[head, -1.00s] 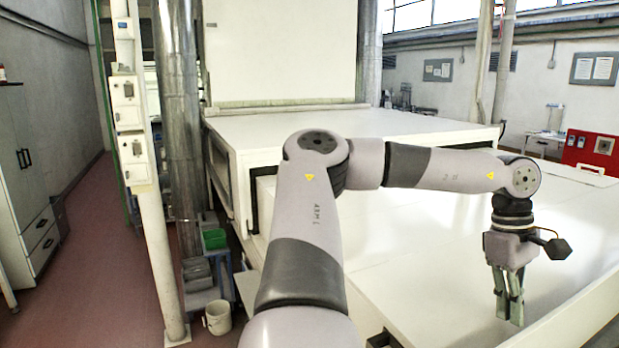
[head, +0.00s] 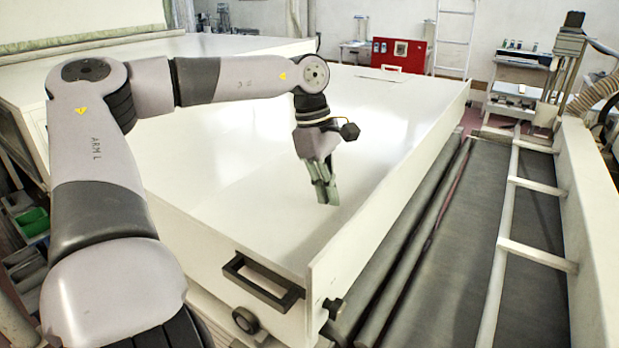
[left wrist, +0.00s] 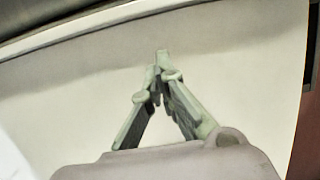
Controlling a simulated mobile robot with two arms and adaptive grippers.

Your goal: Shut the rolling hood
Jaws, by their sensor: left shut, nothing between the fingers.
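The rolling hood (head: 250,215) is a long, low white box with a broad flat top. It extends toward me from a taller white housing (head: 110,62) at the back left. A black bar handle (head: 262,282) is on its near end, with a dark wheel (head: 245,319) below. My left gripper (head: 327,196) hangs pointing down in front of the white top in the head view, apart from the handle. Its fingers are shut and empty; they also show meeting at the tips in the left wrist view (left wrist: 160,58), against a white surface. My right gripper is out of view.
Dark rollers (head: 410,240) run along the hood's right side. Green and grey bins (head: 32,222) sit at the left.

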